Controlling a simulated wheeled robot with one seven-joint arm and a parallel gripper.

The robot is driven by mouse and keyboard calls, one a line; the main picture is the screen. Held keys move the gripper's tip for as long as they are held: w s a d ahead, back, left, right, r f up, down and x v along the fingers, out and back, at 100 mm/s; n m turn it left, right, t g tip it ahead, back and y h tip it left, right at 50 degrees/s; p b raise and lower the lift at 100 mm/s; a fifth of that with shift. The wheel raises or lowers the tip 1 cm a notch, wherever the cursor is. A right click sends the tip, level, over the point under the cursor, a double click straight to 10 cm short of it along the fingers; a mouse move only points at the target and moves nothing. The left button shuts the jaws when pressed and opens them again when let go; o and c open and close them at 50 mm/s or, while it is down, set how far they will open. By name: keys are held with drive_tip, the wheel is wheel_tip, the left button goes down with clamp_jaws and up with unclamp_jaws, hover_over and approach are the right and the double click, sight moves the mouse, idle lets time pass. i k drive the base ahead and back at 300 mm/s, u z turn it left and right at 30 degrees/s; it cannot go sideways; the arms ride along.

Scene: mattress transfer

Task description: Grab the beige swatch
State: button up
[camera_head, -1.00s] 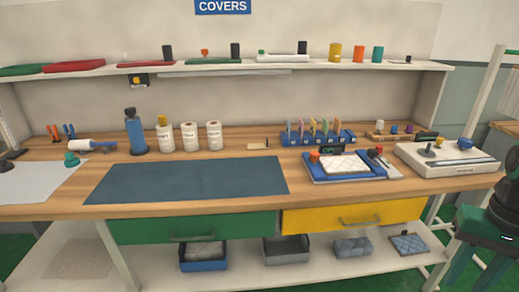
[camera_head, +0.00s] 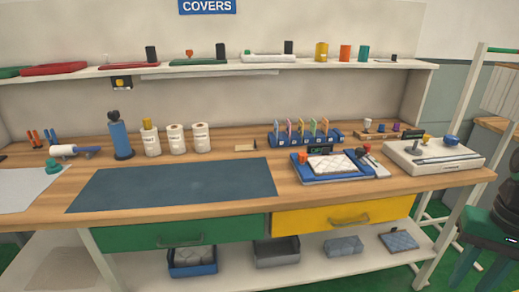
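A small flat beige piece (camera_head: 246,148) with a dark spot at one end lies on the wooden workbench (camera_head: 238,202), behind the dark blue mat. A blue rack (camera_head: 306,139) to its right holds several upright thin swatches (camera_head: 301,128) in different pastel colours. They are too small to tell surely which one is beige. My gripper's fingers are not in view.
The dark blue mat (camera_head: 172,185) is bare. A blue tray (camera_head: 298,172) holds a quilted pad. A white machine (camera_head: 432,160) stands at the right. Bins (camera_head: 276,253) sit on the lower shelf.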

sight(248, 147)
drive_tip(key=z, duration=2.05)
drive_tip(key=k, duration=1.4)
drive_tip(key=u, duration=1.3)
drive_tip(key=i, duration=1)
drive_tip(key=z, duration=0.05)
